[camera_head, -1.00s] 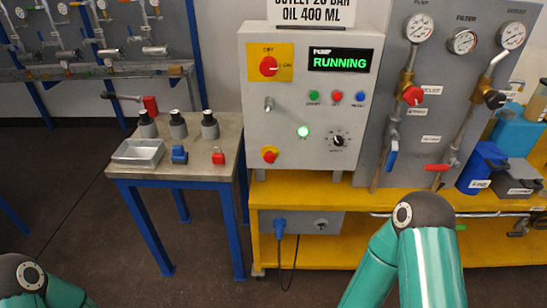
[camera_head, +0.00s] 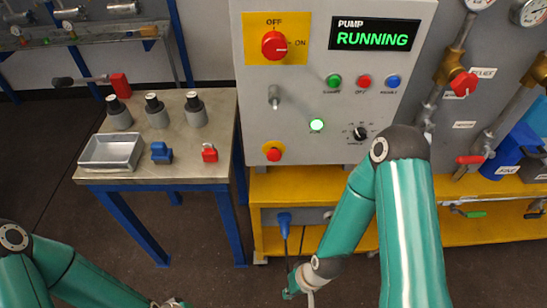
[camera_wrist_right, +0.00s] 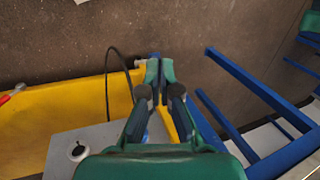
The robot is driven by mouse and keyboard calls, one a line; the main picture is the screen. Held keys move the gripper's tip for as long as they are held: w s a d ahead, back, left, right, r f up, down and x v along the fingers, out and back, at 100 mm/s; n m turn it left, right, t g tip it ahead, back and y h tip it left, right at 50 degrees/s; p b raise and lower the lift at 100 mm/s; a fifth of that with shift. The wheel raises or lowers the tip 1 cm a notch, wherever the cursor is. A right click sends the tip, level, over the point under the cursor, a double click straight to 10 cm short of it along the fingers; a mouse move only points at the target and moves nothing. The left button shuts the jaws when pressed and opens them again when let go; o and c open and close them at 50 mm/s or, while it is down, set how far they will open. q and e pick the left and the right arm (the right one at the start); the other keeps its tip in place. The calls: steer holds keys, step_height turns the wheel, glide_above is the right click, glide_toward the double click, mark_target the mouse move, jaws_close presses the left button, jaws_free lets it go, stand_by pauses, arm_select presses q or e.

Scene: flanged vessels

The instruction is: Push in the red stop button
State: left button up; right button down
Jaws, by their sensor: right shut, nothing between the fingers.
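The grey pump panel (camera_head: 300,110) carries a row of small buttons: green, red and blue. The red button (camera_head: 364,82) is in the middle of that row. A second red button (camera_head: 273,154) sits on a yellow round plate at the panel's lower left. The display (camera_head: 374,34) reads RUNNING. My right gripper (camera_head: 294,284) hangs low in front of the yellow bench, well below both red buttons. In the right wrist view, the right gripper (camera_wrist_right: 158,72) is shut and empty, and no red button can be made out.
A small table (camera_head: 215,165) stands left of the panel with a metal tray (camera_head: 112,151), a blue block and a red padlock (camera_head: 209,153). The yellow bench (camera_head: 285,190) lies under the panel. Pipes and valves are at the right. Floor below is open.

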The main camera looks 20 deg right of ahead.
steer(key=m+t+h+b, duration=0.9)
steer(key=m+t+b, duration=0.9)
steer(key=b, duration=0.9)
glide_toward(275, 159)
steer(key=s+a+r+m+g, duration=0.1)
steer(key=s+a, duration=0.1)
steer(key=s, duration=0.5)
steer(key=shift+w+r, duration=0.1)
steer(key=shift+w, duration=0.05)
steer(key=b+x, duration=0.1)
steer(key=x, duration=1.3)
steer(key=shift+f, duration=0.3)
